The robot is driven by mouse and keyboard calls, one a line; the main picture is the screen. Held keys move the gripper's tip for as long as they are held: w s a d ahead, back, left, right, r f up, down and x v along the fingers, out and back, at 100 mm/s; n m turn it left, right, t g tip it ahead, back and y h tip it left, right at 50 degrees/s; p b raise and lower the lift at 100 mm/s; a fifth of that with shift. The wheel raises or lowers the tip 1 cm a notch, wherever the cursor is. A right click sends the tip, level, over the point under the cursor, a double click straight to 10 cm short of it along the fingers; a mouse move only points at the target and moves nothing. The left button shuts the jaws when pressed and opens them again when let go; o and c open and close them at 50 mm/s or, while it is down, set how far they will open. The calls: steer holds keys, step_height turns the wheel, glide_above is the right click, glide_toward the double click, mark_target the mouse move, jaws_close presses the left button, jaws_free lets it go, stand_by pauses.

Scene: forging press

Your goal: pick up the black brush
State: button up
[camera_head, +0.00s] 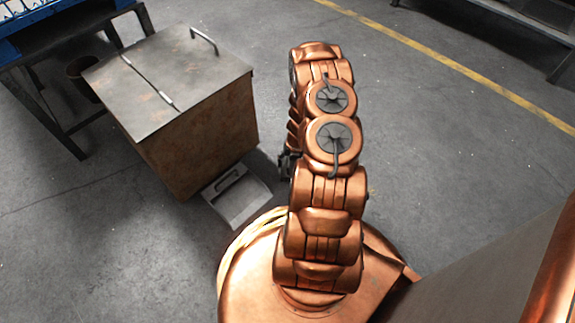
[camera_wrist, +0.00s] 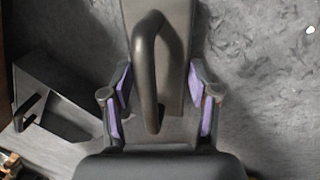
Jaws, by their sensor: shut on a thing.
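The black brush (camera_wrist: 148,62) is in the wrist view, a long dark grey body with a curved handle on top. It lies between the two purple-padded fingers of my gripper (camera_wrist: 161,84), which is shut on it. The contact between the pads and the brush sides is not fully clear. In the head view my gripper (camera_head: 288,164) is mostly hidden behind my copper arm, and the brush cannot be made out there.
A grey dustpan (camera_head: 237,198) lies on the floor beside a rusty metal box (camera_head: 200,130) with a lid handle; the dustpan also shows in the wrist view (camera_wrist: 62,92). A dark table (camera_head: 55,62) stands at upper left. Floor to the right is clear.

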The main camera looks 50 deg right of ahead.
steer(key=c, duration=0.5)
steer(key=shift+c, duration=0.3)
steer(key=shift+r, duration=0.1)
steer(key=shift+r+p, duration=0.3)
steer(key=r+p, duration=0.2)
steer(key=r, duration=0.1)
steer(key=shift+s+r, duration=0.1)
steer(key=shift+s, duration=0.1)
steer(key=s+d+p, duration=0.1)
steer(key=s, duration=0.4)
steer(key=s+d+p, duration=0.1)
steer(key=s+p, duration=0.1)
steer(key=s, duration=0.3)
steer(key=s+d+r+p, duration=0.1)
steer(key=s+p, duration=0.1)
steer(key=s, duration=0.3)
steer(key=shift+s+d, duration=0.1)
steer(key=shift+d, duration=0.25)
